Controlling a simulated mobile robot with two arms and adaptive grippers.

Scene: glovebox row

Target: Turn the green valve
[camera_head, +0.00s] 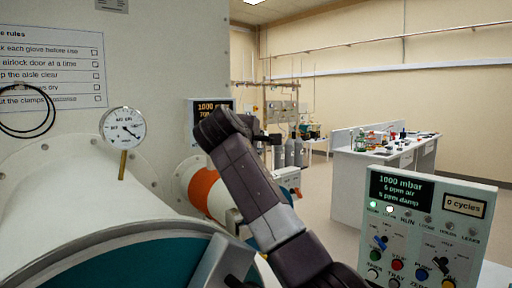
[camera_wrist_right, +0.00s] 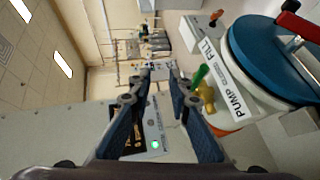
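The green valve handle (camera_wrist_right: 199,77) shows in the right wrist view, on a brass valve body (camera_wrist_right: 206,97) beside a white plate marked PUMP and FILL (camera_wrist_right: 228,82). I cannot make out the valve in the head view, where my right arm covers part of that area. My right gripper (camera_wrist_right: 161,82) is open and empty, with the valve just to the right of its fingers in the wrist view and apart from them. In the head view, my right gripper (camera_head: 266,138) is seen small and partly hidden by its own wrist. My left gripper is not in view.
A small airlock with an orange band (camera_head: 204,190) is behind my right arm; its blue door (camera_wrist_right: 262,55) has a red handle (camera_wrist_right: 300,27). A large round port (camera_head: 130,262) fills the lower left. A control panel (camera_head: 425,230) stands at right, and a bench (camera_head: 375,175) farther back.

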